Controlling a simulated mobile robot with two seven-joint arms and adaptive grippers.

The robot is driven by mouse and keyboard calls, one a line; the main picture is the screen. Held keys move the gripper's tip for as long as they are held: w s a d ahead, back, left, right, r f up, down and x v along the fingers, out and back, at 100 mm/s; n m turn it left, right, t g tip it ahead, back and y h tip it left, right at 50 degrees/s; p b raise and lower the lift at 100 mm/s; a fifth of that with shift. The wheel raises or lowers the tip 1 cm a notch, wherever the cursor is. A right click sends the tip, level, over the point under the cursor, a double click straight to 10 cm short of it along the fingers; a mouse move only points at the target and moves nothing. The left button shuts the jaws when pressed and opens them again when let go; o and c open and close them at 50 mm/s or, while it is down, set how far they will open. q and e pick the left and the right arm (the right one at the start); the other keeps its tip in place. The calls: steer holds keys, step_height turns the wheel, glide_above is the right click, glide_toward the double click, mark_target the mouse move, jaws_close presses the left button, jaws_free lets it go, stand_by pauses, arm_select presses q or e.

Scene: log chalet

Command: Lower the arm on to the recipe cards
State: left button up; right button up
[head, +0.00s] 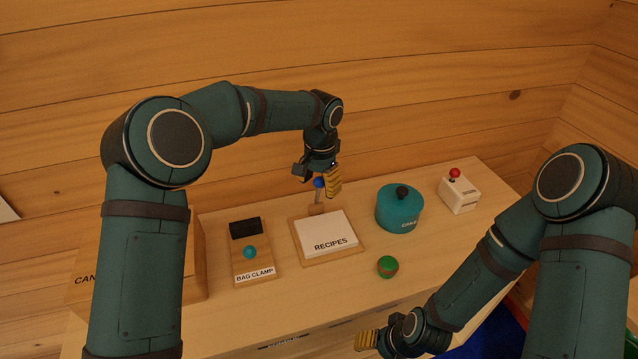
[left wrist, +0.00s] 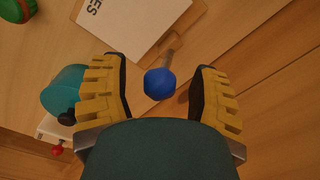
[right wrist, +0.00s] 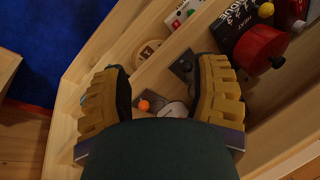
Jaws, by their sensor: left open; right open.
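The recipe cards (head: 326,232) are a white stack marked RECIPES on a wooden board (head: 355,252). At the board's back edge a thin arm with a blue knob (head: 319,183) stands up, clear of the cards. My left gripper (head: 319,178) is open above the back of the board. In the left wrist view the blue knob (left wrist: 159,84) shows between the two yellow-padded fingers, with a gap on each side. The cards (left wrist: 125,22) lie beyond it. My right gripper (right wrist: 160,85) is open and empty, low at the front of the counter, away from the cards.
A teal lidded pot (head: 399,210), a green-topped jar (head: 387,267) and a white box with a red knob (head: 459,193) stand right of the cards. A bag clamp board (head: 254,262) lies left. Below my right gripper is a compartment with a red pot (right wrist: 262,45).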

arm_select(q)
jaws_close()
steer(key=shift+s+f+b, duration=0.15)
steer(key=shift+b, duration=0.35)
steer(key=s+t+b, duration=0.1)
steer(key=b, duration=0.1)
steer(key=s+d+f+t+y+b, duration=0.1)
steer(key=t+b, duration=0.1)
steer(key=b, duration=0.1)
steer(key=s+f+t+b, duration=0.1)
steer(key=b, duration=0.2)
steer(key=shift+s+d+t+y, duration=0.15)
steer(key=shift+d+t+y, duration=0.15)
steer(key=shift+y, duration=0.1)
steer(key=shift+s+d+f+t+b, duration=0.1)
steer(key=shift+s+f+t+b, duration=0.1)
steer(key=shift+s+t+b, duration=0.15)
steer(key=shift+s+f+t+y, duration=0.15)
steer(key=shift+f+t+y, duration=0.2)
steer(key=shift+t+y, duration=0.25)
